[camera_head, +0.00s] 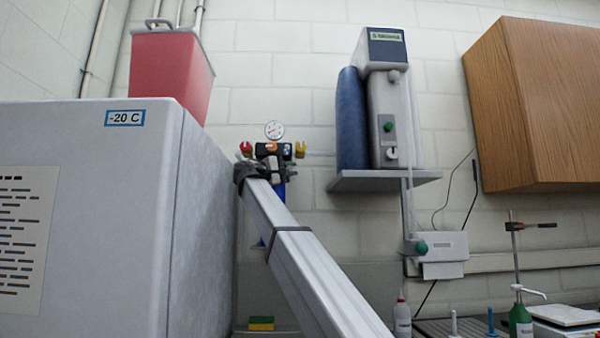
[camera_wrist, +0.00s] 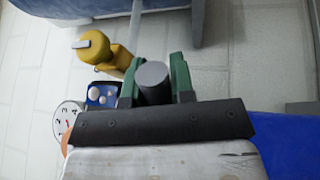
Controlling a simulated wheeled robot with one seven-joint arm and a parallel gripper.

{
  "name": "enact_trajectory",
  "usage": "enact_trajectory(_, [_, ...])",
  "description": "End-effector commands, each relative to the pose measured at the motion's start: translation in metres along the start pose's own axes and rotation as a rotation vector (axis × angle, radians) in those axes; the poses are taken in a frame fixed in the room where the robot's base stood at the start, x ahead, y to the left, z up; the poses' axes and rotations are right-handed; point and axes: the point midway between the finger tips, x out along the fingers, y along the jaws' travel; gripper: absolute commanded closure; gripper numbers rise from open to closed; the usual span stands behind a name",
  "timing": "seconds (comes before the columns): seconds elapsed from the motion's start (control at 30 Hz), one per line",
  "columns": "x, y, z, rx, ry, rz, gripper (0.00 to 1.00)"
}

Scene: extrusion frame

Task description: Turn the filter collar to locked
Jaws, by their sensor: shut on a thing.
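The filter and gauge assembly is on the wall behind the end of my arm. Its round white gauge (camera_head: 274,130) stands on top, with a red knob (camera_head: 246,148) on the left and a yellow knob (camera_head: 300,149) on the right. My gripper (camera_head: 270,168) is at the assembly and covers much of its middle. In the wrist view, the green fingers of my gripper (camera_wrist: 154,82) are shut on a grey cylindrical part (camera_wrist: 153,76). It seems to belong to the filter collar, whose locked or unlocked marking I cannot see. The gauge (camera_wrist: 66,118) shows left of the fingers.
A grey freezer (camera_head: 80,220) stands close on the left, with a red bin (camera_head: 170,68) on top. A shelf (camera_head: 385,180) carries a grey dispenser and blue cylinder. A wooden cabinet (camera_head: 545,100) hangs at the right. Bottles, including a green one (camera_head: 520,320), stand at lower right.

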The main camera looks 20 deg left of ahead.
Motion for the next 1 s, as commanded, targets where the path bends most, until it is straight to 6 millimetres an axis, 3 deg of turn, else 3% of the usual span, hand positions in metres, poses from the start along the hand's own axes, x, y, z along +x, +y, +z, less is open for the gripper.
enact_trajectory(0.4, [-0.021, 0.004, 0.0, -0.042, -0.204, -0.001, 1.0])
enact_trajectory(0.97, [-0.025, 0.004, 0.001, -0.049, -0.239, -0.002, 1.0])
enact_trajectory(1.0, [-0.025, 0.004, 0.001, -0.049, -0.239, -0.002, 0.74])
